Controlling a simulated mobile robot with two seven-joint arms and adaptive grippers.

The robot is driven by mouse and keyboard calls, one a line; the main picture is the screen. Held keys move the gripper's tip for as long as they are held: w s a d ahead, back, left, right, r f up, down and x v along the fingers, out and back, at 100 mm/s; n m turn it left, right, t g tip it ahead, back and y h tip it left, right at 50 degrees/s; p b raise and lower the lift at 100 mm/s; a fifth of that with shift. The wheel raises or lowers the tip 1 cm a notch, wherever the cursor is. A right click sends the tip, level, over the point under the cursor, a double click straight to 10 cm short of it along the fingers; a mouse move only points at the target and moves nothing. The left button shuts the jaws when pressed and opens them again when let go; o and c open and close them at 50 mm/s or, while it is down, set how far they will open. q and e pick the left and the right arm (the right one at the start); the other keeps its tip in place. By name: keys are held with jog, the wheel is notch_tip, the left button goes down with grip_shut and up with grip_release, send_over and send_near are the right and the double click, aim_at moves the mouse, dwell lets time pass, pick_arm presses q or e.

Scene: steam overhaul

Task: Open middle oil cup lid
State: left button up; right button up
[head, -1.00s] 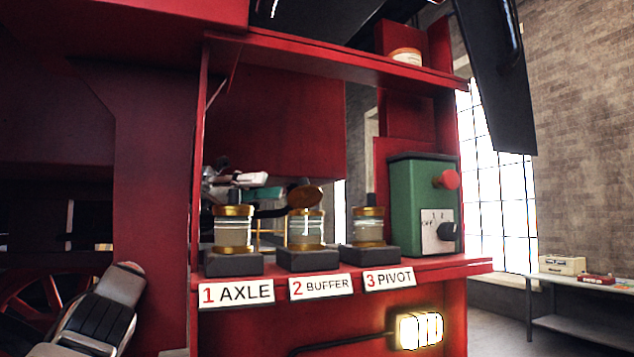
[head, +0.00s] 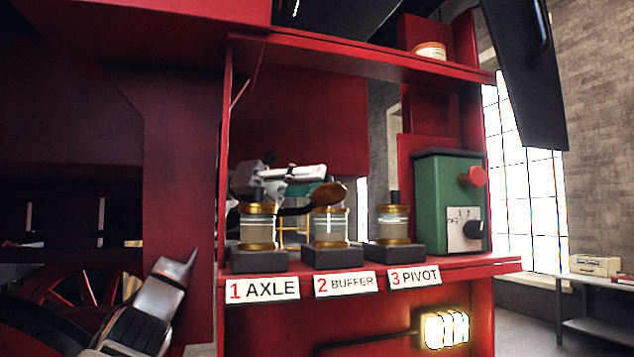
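The middle oil cup (head: 331,230), glass with gold bands, stands on a dark block above the label 2 BUFFER. Its brass lid (head: 328,193) is tilted up from the rim and shows as a slanted disc. My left gripper (head: 295,185), with pale and dark parts, is just behind and left of this lid. A dark curved part reaches close to the lid; whether it touches cannot be told. The finger opening is unclear, partly hidden behind the axle cup.
The axle cup (head: 257,226) and pivot cup (head: 393,222) stand closely on either side, lids flat with dark knobs. A green box (head: 437,190) with a red knob is to the right. A red shelf (head: 370,62) hangs above and a red post (head: 226,150) stands left.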

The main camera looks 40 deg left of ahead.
jog(key=shift+d, duration=0.15)
pick_arm(q)
grip_shut()
pick_arm(e)
jog(key=shift+a, duration=0.2)
